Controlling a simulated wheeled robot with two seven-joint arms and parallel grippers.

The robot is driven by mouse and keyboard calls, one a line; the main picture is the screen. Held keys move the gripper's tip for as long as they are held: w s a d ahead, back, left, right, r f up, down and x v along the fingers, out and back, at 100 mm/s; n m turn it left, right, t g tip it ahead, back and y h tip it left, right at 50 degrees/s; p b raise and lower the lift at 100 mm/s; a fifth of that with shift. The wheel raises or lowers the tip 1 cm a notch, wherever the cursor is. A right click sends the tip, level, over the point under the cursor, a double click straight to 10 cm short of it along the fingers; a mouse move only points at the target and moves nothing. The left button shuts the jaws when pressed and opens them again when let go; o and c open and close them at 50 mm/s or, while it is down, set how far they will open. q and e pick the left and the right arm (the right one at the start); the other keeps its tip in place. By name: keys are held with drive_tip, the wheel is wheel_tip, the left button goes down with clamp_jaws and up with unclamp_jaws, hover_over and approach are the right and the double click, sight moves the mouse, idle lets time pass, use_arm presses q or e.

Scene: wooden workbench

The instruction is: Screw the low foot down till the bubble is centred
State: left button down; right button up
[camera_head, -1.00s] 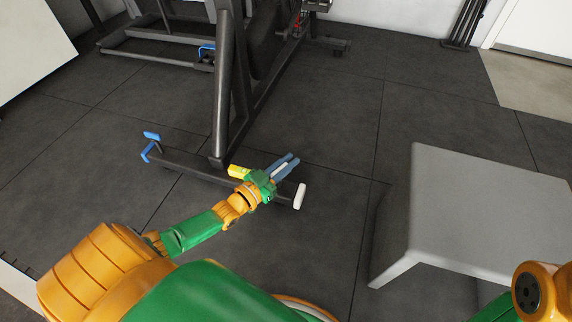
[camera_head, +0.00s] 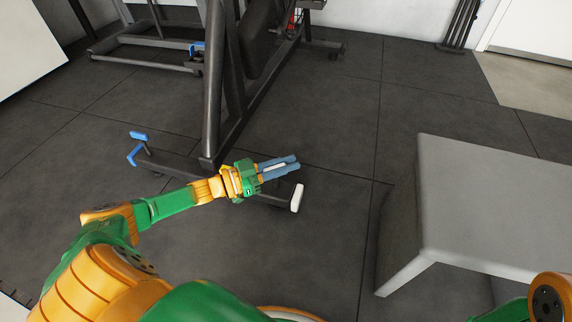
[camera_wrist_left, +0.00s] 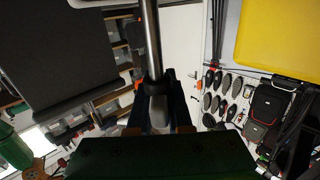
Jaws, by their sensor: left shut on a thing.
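A dark floor bar (camera_head: 185,170) at the base of the gym machine runs from a blue end piece (camera_head: 138,150) on the left to a white end cap (camera_head: 296,198) on the right. My left gripper (camera_head: 292,164) is over the bar's right half, pointing right. Its blue-grey fingers are shut on a pale foot piece (camera_head: 274,167). In the left wrist view the pale piece (camera_wrist_left: 159,115) lies between the fingers, below a dark collar and a shiny metal rod (camera_wrist_left: 152,40). A bubble is not visible. My right gripper is out of view.
The machine's upright frame (camera_head: 213,90) rises just behind my left gripper. A grey bench (camera_head: 490,205) stands at right. Dark floor between bar and bench is clear. A yellow flat thing (camera_wrist_left: 280,38) fills the wrist view's upper right.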

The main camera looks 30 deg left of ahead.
use_arm(q)
drive_tip(key=shift+d+f, duration=0.1)
drive_tip(key=c, duration=0.8)
unclamp_jaws()
drive_tip(key=shift+c, duration=0.2)
drive_tip(key=p+v, duration=0.3)
drive_tip(key=v, duration=0.3)
drive_tip(key=shift+s, duration=0.1)
drive_tip(key=shift+s+a, duration=0.25)
drive_tip(key=shift+a, duration=0.05)
drive_tip(key=shift+s+a, duration=0.1)
drive_tip(key=shift+s, duration=0.05)
